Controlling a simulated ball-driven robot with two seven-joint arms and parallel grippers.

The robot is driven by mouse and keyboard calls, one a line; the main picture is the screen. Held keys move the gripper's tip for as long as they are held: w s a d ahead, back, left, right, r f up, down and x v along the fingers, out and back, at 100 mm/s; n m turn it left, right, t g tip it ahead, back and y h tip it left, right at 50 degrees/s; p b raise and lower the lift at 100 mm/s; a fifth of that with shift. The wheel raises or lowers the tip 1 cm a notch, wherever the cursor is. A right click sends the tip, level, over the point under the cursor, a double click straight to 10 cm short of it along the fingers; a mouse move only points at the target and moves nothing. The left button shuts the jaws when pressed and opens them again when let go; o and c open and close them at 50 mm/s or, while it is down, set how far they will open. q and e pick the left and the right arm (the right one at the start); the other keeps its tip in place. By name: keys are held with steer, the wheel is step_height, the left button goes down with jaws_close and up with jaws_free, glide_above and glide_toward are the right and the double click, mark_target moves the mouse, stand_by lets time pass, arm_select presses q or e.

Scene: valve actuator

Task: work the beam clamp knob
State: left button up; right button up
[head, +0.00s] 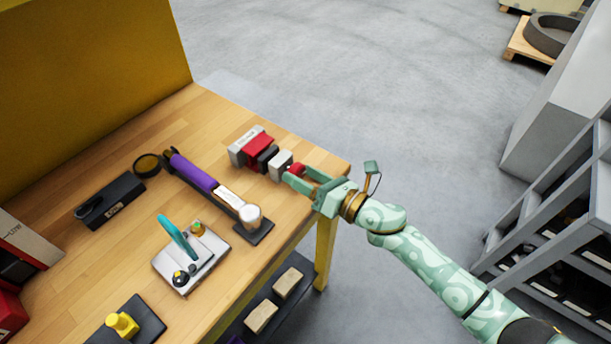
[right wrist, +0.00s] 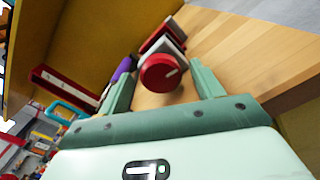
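The red round knob (head: 296,169) sits at the right end of a grey, red and black device (head: 257,145), which looks like the beam clamp, on the wooden bench. In the right wrist view the knob (right wrist: 160,73) faces the camera, with a pale line on its face. My right gripper (head: 305,178) is at the knob. In the right wrist view its two fingers (right wrist: 162,88) are spread to either side of the knob, with visible gaps. I cannot tell how far the fingertips reach along it. My left gripper is in neither view.
The wooden bench (head: 110,262) also bears a purple-handled tool (head: 195,174), a grey plate with a teal lever (head: 208,262), a black box (head: 110,200) and a yellow knob on a black base (head: 122,324). A yellow panel (head: 80,70) stands behind. Grey shelving (head: 560,210) is at the right.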

steer(key=shift+f, duration=0.15)
steer(key=shift+f+n+b, duration=0.1)
steer(key=shift+n+b, duration=0.2)
steer(key=shift+n, duration=0.6)
steer(key=n+b, duration=0.1)
steer(key=n, duration=0.3)
steer(key=shift+s+d+n, duration=0.25)
steer(key=shift+d+n, duration=0.05)
steer(key=shift+n, duration=0.4)
steer(key=v, duration=1.6)
steer(key=d+f+m+t+h, duration=0.1)
steer(key=d+f+m+h, duration=0.3)
steer(key=f+m, duration=0.6)
steer(key=d+f+m+t+h, duration=0.1)
steer(key=d+f+m+h, duration=0.3)
steer(key=f+m, duration=0.5)
steer(key=shift+d+f+m+h, duration=0.4)
steer(key=shift+d+f, duration=0.15)
steer(key=shift+d, duration=0.5)
